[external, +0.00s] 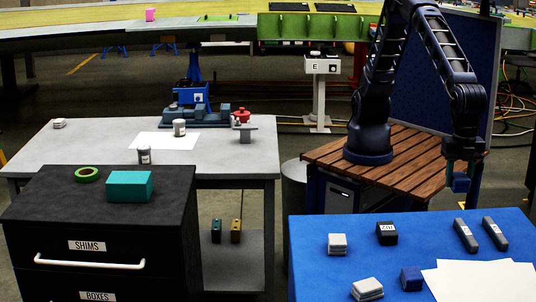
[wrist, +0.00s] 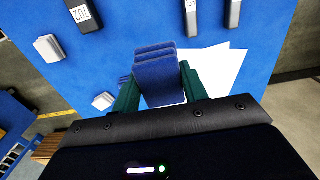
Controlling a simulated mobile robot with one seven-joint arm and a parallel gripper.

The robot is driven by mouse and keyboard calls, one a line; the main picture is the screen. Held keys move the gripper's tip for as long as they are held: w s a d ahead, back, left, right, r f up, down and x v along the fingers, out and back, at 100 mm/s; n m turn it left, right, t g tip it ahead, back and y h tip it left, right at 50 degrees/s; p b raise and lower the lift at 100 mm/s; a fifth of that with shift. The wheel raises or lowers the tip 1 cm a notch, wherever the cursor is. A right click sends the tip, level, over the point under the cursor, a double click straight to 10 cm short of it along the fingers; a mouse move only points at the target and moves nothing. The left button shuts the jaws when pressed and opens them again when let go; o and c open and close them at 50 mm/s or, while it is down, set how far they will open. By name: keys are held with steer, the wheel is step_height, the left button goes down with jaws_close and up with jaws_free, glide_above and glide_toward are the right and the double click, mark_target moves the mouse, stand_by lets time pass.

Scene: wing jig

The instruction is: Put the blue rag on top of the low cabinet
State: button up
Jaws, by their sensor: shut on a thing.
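The blue rag (external: 460,183) is a small folded dark-blue bundle. It hangs in my gripper (external: 460,170) at the right, above and behind the blue-topped table. In the wrist view the layered rag (wrist: 160,80) sits between the green fingertips (wrist: 160,88), which are shut on it. The low cabinet (external: 90,240) is black with drawers and a "SHIMS" label, at the lower left, far from my gripper. A green tape ring (external: 87,174) and a teal box (external: 130,186) stand on its top; the front left of the top is bare.
The blue table (external: 310,250) carries white blocks (external: 337,243), a dark block (external: 387,233), a blue block-like thing (external: 411,278), grey bars (external: 466,235) and white sheets (external: 480,280). A grey workbench (external: 235,160) with jars and a blue vise stands behind the cabinet.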

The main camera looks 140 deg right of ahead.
mark_target(446, 251)
step_height(446, 251, down, 20)
steer(key=shift+r, duration=0.25)
stand_by(0.4)
steer(key=shift+f, duration=0.15)
steer(key=o, duration=1)
step_height(446, 251, up, 12)
steer(key=shift+r, duration=0.2)
